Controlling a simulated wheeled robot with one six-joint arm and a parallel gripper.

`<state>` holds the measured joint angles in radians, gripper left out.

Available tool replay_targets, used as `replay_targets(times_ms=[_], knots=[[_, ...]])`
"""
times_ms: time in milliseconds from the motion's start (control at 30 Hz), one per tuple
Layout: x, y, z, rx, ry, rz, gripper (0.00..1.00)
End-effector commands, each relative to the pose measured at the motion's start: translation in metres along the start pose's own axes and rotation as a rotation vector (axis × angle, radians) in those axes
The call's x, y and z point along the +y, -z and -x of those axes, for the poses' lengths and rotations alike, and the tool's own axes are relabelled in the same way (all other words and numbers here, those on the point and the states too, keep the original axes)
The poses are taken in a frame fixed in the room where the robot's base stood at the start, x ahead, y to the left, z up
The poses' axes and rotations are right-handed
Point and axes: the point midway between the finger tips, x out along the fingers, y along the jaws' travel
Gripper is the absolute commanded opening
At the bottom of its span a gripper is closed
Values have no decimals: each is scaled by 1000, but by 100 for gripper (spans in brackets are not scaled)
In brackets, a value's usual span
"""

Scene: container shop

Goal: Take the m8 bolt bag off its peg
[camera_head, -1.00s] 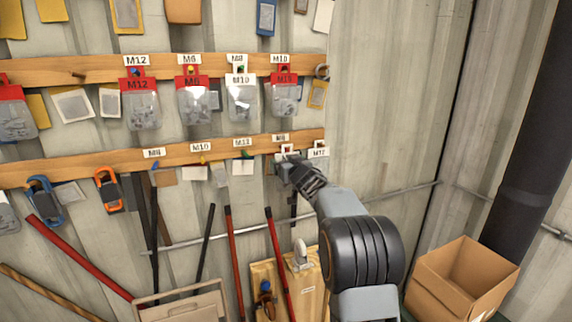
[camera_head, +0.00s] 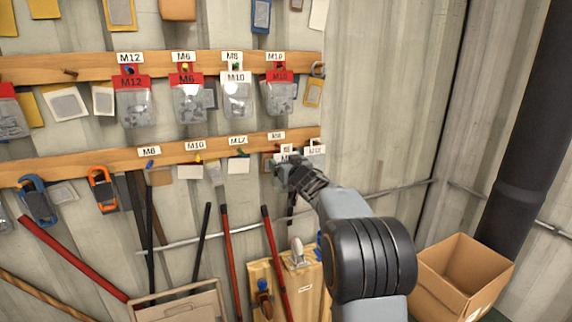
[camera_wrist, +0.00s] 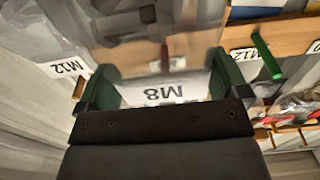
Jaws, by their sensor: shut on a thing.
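The M8 bolt bag (camera_wrist: 160,30) is a clear bag with a white header marked M8. In the wrist view the header (camera_wrist: 165,93) shows upside down between the two green fingers of my gripper (camera_wrist: 163,84). In the head view my gripper (camera_head: 286,169) is shut on the bag, in front of the lower rail's right end, just below an M8 rail label (camera_head: 276,135). Only the white header top (camera_head: 286,153) shows there; the rest is hidden by my gripper.
An M12 bag (camera_head: 315,149) hangs close on the right; it also shows in the wrist view (camera_wrist: 65,66). Several bags hang on the upper rail (camera_head: 40,69). Long-handled tools lean below. An open cardboard box (camera_head: 462,280) stands at lower right. The wall right of the rails is bare.

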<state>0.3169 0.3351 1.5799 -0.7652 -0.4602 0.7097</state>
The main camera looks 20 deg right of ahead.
Motion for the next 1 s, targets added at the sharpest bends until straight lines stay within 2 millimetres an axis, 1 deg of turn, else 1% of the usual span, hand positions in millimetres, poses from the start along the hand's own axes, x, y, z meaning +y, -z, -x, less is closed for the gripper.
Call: replay_targets(times_ms=[200, 600, 1000], knots=[[0, 0, 15, 3, 1, 0, 67], [0, 0, 37, 1, 0, 1, 67], [0, 1, 41, 2, 1, 1, 67]])
